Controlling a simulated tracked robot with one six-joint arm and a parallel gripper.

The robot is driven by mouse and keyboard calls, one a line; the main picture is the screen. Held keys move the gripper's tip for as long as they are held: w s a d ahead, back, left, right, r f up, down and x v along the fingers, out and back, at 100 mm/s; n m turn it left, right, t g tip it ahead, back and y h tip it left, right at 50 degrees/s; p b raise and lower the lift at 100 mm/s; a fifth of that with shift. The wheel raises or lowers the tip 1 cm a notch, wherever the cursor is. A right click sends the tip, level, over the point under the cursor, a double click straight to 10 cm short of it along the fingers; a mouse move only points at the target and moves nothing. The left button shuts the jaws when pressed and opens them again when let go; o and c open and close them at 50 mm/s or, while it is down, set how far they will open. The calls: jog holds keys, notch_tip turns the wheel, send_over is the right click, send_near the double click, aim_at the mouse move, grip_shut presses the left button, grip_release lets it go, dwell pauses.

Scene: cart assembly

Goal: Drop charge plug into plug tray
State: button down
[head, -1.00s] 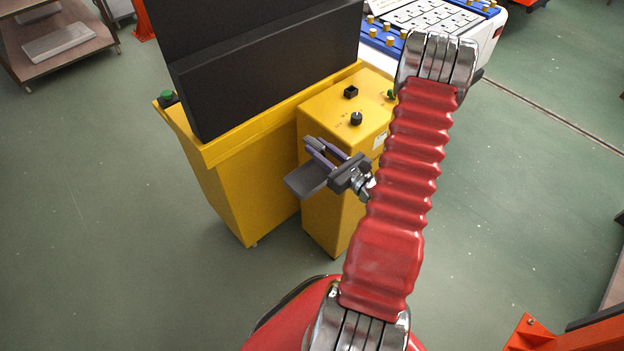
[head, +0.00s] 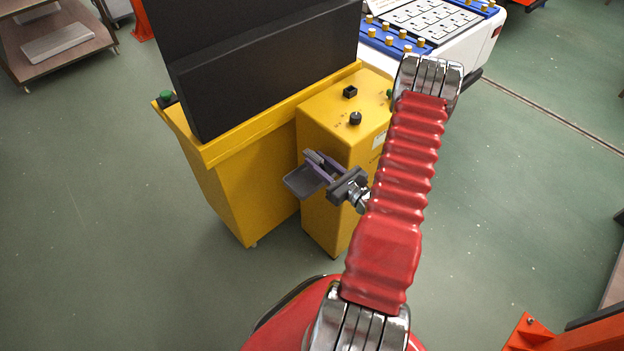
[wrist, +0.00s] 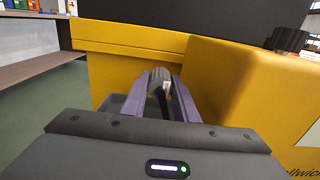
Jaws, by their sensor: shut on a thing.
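My gripper (head: 318,163) has purple fingers and is shut on the charge plug. The charge plug (wrist: 157,80) is a small dark grey piece between the fingertips in the wrist view, with a pale patch and a dark part below. The plug tray (head: 299,182) is a shallow grey tray on the side of the yellow cabinet in the head view. My fingertips are over its back right part in that view; the height between plug and tray is hard to tell. In the wrist view a bit of the tray (wrist: 114,103) shows left of the fingers.
The yellow cabinet (head: 322,215) stands right behind the tray, with a black knob (head: 355,118) on top. A large black panel (head: 270,85) rises from the yellow cart on the left. Open green floor lies in front and to the left.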

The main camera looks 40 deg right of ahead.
jog(key=c, duration=1.3)
grip_release()
jog(key=shift+c, duration=0.2)
jog(key=shift+s, duration=0.1)
jog(key=s, duration=1.3)
jog(key=shift+s+d, duration=0.2)
jog(key=shift+s, duration=0.1)
jog(key=shift+f, duration=0.1)
